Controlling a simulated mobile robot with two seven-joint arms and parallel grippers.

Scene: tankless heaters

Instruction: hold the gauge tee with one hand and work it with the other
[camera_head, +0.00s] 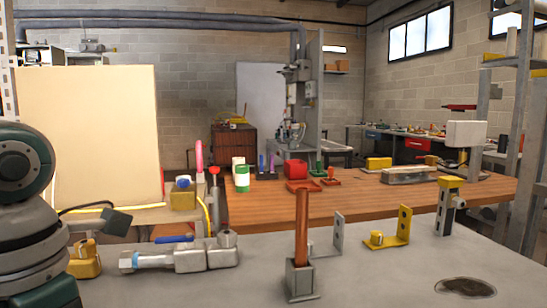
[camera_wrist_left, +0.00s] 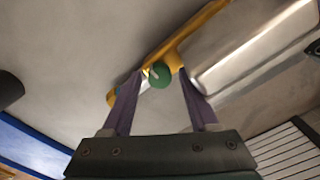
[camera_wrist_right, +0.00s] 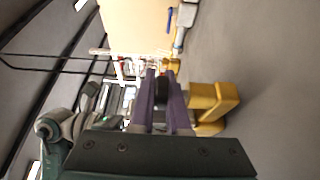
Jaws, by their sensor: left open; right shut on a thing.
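I cannot surely pick out the gauge tee. In the head view, a silver fitting (camera_head: 190,256) with a blue hex end and a short upright port lies on the grey bench. My left gripper (camera_wrist_left: 160,76) is open in the left wrist view. Its purple fingers stand either side of a small green round part (camera_wrist_left: 159,75) by a yellow piece (camera_wrist_left: 186,40); contact is unclear. My right gripper (camera_wrist_right: 162,76) is shut on a dark part (camera_wrist_right: 162,91), mostly hidden between its fingers. Neither gripper's fingers show clearly in the head view.
A yellow block (camera_wrist_right: 214,102) lies beside my right gripper. In the head view, a copper pipe (camera_head: 302,225) stands upright in a grey holder, with a yellow bracket (camera_head: 392,230) to its right. A round drain hole (camera_head: 465,288) is in the bench.

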